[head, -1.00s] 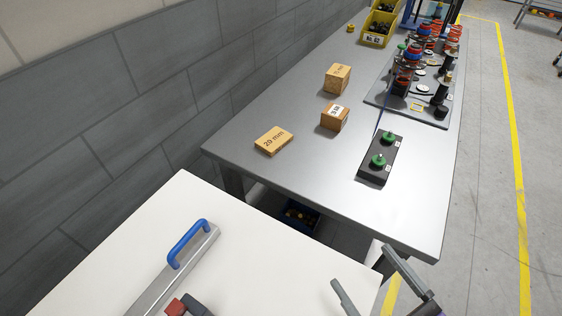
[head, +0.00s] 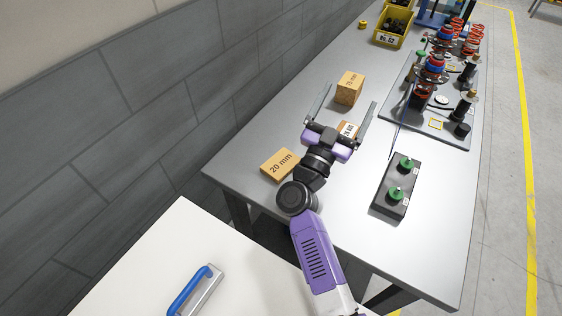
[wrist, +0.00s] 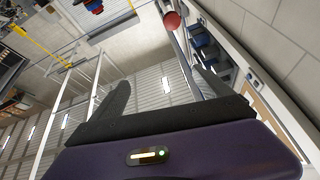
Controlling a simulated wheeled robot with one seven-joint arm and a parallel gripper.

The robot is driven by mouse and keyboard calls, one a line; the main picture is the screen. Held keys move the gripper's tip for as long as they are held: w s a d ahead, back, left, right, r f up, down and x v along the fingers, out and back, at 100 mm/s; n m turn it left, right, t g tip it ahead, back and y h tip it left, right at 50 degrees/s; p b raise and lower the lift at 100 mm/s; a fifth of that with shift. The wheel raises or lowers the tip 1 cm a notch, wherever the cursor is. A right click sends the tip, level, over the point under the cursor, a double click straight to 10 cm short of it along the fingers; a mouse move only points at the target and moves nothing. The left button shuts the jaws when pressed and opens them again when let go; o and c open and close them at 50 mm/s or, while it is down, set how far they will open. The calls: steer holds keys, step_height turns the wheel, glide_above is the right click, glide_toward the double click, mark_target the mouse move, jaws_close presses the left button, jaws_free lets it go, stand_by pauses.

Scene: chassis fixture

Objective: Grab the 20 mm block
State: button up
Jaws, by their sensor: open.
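The 20 mm block (head: 280,164) is a flat tan block with "20 mm" on its top. It lies on the grey metal table near its left front corner in the head view. My gripper (head: 346,98) is open, with its fingers spread and pointing toward the far end of the table. It is to the right of and beyond the 20 mm block, and apart from it. In the wrist view my gripper's fingers (wrist: 160,88) are wide apart with nothing between them, and no block shows there.
A taller wooden block (head: 349,88) stands beyond my gripper, and another labelled block (head: 347,130) is partly hidden behind it. A black fixture with green knobs (head: 396,186) is to the right. A yellow bin (head: 391,28) and a plate with spring assemblies (head: 411,107) are farther back. The wall borders the left.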

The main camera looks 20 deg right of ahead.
steer(key=w+a+f+m+g+y, duration=0.25)
steer(key=a+f+g, duration=0.35)
steer(key=a+f, duration=0.3)
steer(key=n+g+y+p, duration=0.1)
steer(key=n+g+y, duration=0.1)
steer(key=y, duration=0.2)
glide_toward(286, 158)
steer(key=shift+w+d, duration=0.1)
steer(key=shift+d, duration=0.6)
steer(key=shift+a+f+y, duration=0.1)
steer(key=shift+f+y, duration=0.1)
steer(key=shift+y, duration=0.05)
steer(key=shift+b+x, duration=0.8)
steer(key=shift+x, duration=0.05)
steer(key=b+x, duration=0.4)
steer(key=shift+f+b, duration=0.15)
steer(key=shift+b, duration=0.15)
steer(key=shift+w+d+b, duration=0.3)
steer(key=shift+w+d, duration=0.05)
steer(key=shift+d, duration=0.35)
steer(key=c, duration=1.5)
